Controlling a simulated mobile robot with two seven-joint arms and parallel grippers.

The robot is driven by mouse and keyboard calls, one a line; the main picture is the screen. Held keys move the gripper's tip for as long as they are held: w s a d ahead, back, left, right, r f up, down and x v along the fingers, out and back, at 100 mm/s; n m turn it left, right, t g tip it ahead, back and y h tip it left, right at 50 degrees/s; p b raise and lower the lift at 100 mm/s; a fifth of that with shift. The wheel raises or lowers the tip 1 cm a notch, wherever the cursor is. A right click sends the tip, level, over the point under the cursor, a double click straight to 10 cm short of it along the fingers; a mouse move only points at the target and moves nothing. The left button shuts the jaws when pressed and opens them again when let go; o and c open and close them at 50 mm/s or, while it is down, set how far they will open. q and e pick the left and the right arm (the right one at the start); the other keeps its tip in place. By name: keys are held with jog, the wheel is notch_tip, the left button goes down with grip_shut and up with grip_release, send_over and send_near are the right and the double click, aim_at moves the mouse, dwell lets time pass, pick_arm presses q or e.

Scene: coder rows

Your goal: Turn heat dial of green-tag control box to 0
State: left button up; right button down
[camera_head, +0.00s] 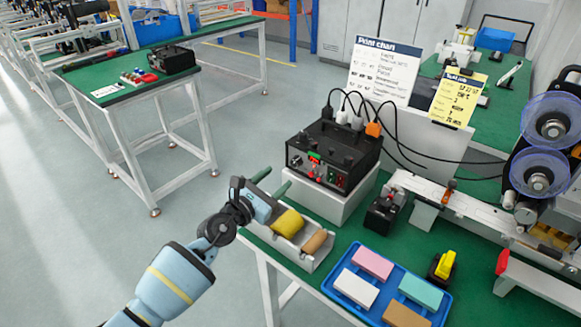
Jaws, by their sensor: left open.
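A black control box (345,150) stands on a white block near the back edge of the green workbench. A small green patch (314,156) shows on its front, with a knob (296,161) at the left of the same face. The dial's setting is too small to read. A second black box (172,59) sits on a far table at the left; its tag cannot be made out. My left gripper (272,182) is open and empty, in front of and to the left of the near box, apart from it. My right gripper is out of view.
A blue tray (337,292) with several coloured blocks lies at the front. Cables rise behind the box. A taping machine (545,150) stands at the right.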

aim_at(294, 164)
pick_arm(q)
jog(key=x, duration=0.2)
jog(key=b+x, duration=0.2)
jog(key=x, duration=0.1)
jog(key=shift+w+d+f, duration=0.2)
jog(key=shift+d+f, duration=0.05)
jog(key=shift+f, duration=0.05)
jog(key=shift+w+d, duration=0.2)
jog(key=shift+w, duration=0.15)
jog(key=shift+w+d+r+b, duration=0.2)
jog(key=shift+w+b, duration=0.15)
jog(key=shift+b, duration=0.05)
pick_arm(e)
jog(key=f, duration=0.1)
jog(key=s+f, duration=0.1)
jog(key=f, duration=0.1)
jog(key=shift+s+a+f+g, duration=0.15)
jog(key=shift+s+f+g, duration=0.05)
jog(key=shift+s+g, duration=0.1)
pick_arm(q)
jog(key=c, duration=1)
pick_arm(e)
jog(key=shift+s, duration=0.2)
